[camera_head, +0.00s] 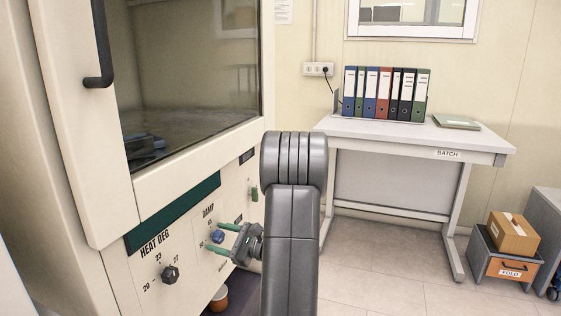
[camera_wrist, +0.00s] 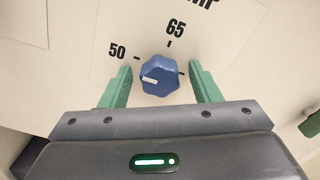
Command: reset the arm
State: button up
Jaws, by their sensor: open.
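My gripper (camera_head: 212,236) is open at the front panel of the cream cabinet. Its two green fingers stand on either side of the blue DAMP knob (camera_head: 217,237). In the wrist view my gripper (camera_wrist: 159,66) shows a gap between each finger and the blue knob (camera_wrist: 160,78), so nothing is held. The knob's white mark lies on its left side, toward the printed 50; 65 is printed above it. My grey arm stretches forward in the head view, its bend beside the cabinet.
The cabinet (camera_head: 75,150) with a glass window fills the left. A black HEAT DEG knob (camera_head: 170,274) sits lower left on its panel. At right stands a BATCH table (camera_head: 400,135) with several binders (camera_head: 385,93). A grey box (camera_head: 500,268) bears a cardboard box (camera_head: 514,234).

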jog(key=shift+f+n+b, duration=0.2)
jog(key=shift+n+b, duration=0.6)
jog(key=shift+b, duration=0.05)
jog(key=p+v, duration=0.2)
jog(key=v, duration=1.1)
jog(key=shift+r, duration=0.25)
